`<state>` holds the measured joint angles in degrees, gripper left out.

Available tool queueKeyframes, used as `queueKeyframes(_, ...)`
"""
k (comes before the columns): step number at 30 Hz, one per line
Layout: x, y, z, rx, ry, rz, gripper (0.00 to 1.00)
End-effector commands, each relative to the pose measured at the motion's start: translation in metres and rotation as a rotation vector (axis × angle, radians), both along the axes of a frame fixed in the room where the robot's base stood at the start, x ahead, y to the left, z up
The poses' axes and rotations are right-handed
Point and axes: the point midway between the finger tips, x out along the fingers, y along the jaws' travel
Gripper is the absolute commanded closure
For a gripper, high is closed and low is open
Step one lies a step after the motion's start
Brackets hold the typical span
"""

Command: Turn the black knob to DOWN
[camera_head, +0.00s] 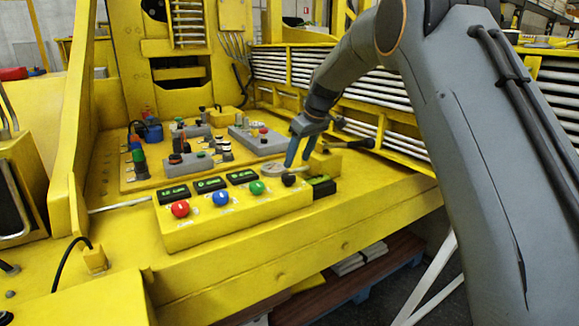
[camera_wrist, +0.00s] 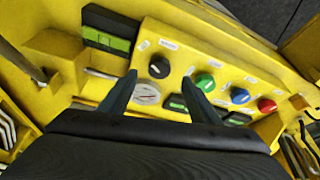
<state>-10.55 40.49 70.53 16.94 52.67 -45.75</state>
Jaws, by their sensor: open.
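The black knob (camera_head: 289,180) sits at the right end of the yellow control box (camera_head: 240,215), beside the green button. In the wrist view the knob (camera_wrist: 159,68) is round and dark, next to a round white gauge (camera_wrist: 146,94). Its pointer direction and label are too small to read. My gripper (camera_head: 298,160) is open and empty, tilted down just above and behind the knob in the head view. In the wrist view the knob shows between the two fingertips of my gripper (camera_wrist: 159,79), a little beyond them, with no contact visible.
Green (camera_head: 256,187), blue (camera_head: 221,198) and red (camera_head: 180,208) buttons line the box, with small green-lit displays (camera_head: 210,184) behind them. A black and green block (camera_head: 321,186) stands right of the knob. Behind lie several grey control boxes (camera_head: 190,162) and a lever (camera_head: 355,140).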

Motion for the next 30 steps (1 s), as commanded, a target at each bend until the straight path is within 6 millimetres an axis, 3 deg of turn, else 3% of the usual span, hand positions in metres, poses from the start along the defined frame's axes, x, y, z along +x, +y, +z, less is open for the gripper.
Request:
queueKeyframes(5,0.008,0.01,-0.005,0.004,-0.009,0.022,0.43)
queueKeyframes(19,0.023,0.027,-0.062,0.003,-0.009,0.02,0.43)
queueKeyframes(30,0.025,0.029,-0.068,0.003,-0.012,0.019,0.43)
